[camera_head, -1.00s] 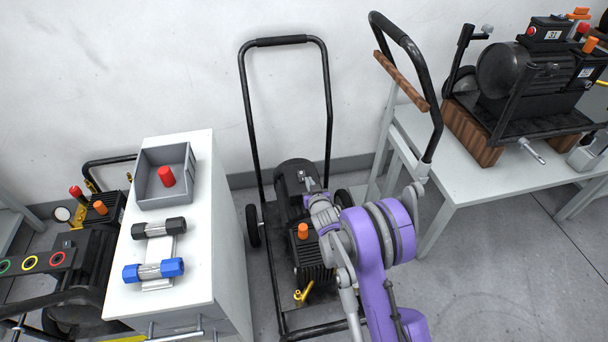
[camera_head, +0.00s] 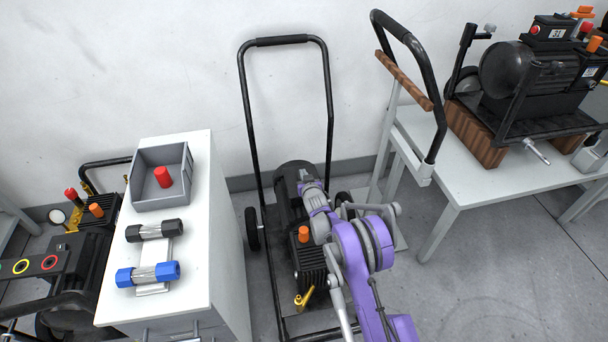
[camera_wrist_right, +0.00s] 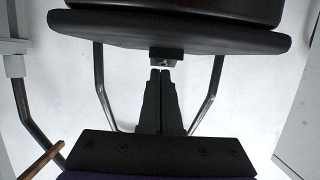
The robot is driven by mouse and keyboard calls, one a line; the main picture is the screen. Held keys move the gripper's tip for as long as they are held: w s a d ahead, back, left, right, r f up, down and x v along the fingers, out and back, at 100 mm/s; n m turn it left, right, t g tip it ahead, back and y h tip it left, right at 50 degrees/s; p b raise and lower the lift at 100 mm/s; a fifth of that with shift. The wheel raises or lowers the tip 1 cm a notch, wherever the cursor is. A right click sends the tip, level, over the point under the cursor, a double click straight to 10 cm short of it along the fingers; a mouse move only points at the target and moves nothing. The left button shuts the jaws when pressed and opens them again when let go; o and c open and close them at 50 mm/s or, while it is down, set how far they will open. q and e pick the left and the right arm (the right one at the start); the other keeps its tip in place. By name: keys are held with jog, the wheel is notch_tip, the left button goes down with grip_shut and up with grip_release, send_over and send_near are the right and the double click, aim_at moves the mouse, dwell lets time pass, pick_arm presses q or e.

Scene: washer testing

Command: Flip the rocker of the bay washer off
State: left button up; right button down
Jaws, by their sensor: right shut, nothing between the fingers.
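The bay washer (camera_head: 294,182) stands on the floor between the white cabinet and the table, with a black push handle, a dark motor, an orange cap and a brass fitting. My right gripper (camera_head: 304,182) is at the top of its motor, coming in from the right. In the right wrist view my right gripper (camera_wrist_right: 160,73) has its two black fingers together and empty. Their tips are at a small dark switch box (camera_wrist_right: 166,57) under the motor's edge. Whether they touch it I cannot tell. The rocker's position is too small and covered to read. My left gripper is not in view.
The white cabinet (camera_head: 220,255) on the left holds a grey bin (camera_head: 146,199) with a red cap, and two dumbbell-shaped parts. Another washer (camera_head: 520,75) stands on the table at right. The washer's push handle (camera_head: 243,100) rises behind my right gripper.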

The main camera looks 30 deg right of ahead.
dwell(0.3)
jog(key=shift+w+d+g+p, duration=0.15)
jog(key=shift+w+g+p, duration=0.2)
jog(key=shift+g+p, duration=0.35)
jog(key=shift+f, duration=0.3)
jog(key=shift+s, duration=0.1)
jog(key=shift+s+a+f, duration=0.15)
jog(key=shift+s+a, duration=0.05)
jog(key=shift+s, duration=0.5)
jog(key=r, duration=0.1)
jog(key=r+p, duration=0.1)
jog(key=r, duration=0.3)
jog(key=shift+s+a+p, duration=0.1)
jog(key=shift+s+p, duration=0.2)
jog(key=shift+s, duration=0.05)
jog(key=s+a+r+p, duration=0.1)
jog(key=s+r, duration=0.4)
jog(key=s, duration=0.1)
jog(key=shift+s+a+r, duration=0.35)
jog(key=shift+a, duration=0.05)
